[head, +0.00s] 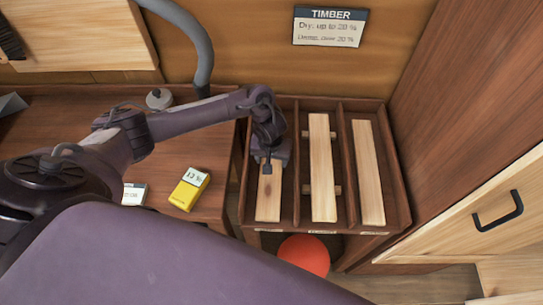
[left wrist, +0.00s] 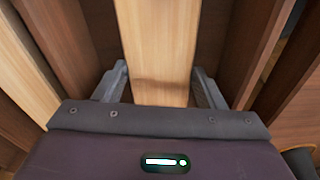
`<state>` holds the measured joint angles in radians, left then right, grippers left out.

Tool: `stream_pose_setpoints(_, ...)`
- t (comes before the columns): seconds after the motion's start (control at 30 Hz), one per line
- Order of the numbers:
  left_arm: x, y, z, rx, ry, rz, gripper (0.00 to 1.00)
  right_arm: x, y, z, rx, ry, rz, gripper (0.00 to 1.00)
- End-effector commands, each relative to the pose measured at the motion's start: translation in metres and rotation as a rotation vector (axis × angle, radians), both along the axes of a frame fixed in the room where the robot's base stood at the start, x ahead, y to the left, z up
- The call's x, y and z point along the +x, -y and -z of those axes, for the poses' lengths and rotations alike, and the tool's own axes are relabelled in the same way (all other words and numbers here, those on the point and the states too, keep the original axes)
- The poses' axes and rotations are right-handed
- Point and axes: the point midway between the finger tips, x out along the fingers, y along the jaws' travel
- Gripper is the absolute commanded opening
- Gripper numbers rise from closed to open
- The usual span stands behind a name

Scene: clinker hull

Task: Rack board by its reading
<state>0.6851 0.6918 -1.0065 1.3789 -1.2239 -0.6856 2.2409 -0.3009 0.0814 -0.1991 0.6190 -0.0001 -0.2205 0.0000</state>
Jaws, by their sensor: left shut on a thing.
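My left gripper (head: 268,166) is shut on a pale board (head: 268,203) at the left bay of the dark wooden rack (head: 248,218). In the left wrist view, the fingers (left wrist: 161,88) stand on either side of this board (left wrist: 160,40). I cannot tell whether it rests on the rack floor. A second board (head: 322,175) lies in the middle bay and a third (head: 368,180) in the right bay. A yellow meter (head: 188,190) lies on the bench; its display ends in a % sign, but its digits are unclear. My right gripper is out of view.
A TIMBER sign (head: 330,27) on the back wall reads dry up to 20 %, damp over 20 %. A small white card (head: 134,194) lies left of the meter on the bench (head: 195,140). An orange-red round object (head: 305,255) is below the rack. A wooden wall stands close right.

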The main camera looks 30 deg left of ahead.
Motion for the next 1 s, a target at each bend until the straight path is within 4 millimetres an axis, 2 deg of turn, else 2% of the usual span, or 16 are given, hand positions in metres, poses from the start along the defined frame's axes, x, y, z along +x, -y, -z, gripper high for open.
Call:
stream_pose_setpoints(0.87,0.0008,0.0005,0.0073,-0.001,0.001,-0.001,0.35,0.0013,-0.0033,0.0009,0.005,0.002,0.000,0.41)
stream_pose_setpoints(0.9,0.0009,0.0004,0.0071,0.000,0.002,-0.001,0.67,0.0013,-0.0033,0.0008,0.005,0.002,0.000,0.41)
stream_pose_setpoints(1.0,0.0008,0.0004,0.0070,-0.001,0.001,0.000,0.81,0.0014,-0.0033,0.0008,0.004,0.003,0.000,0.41)
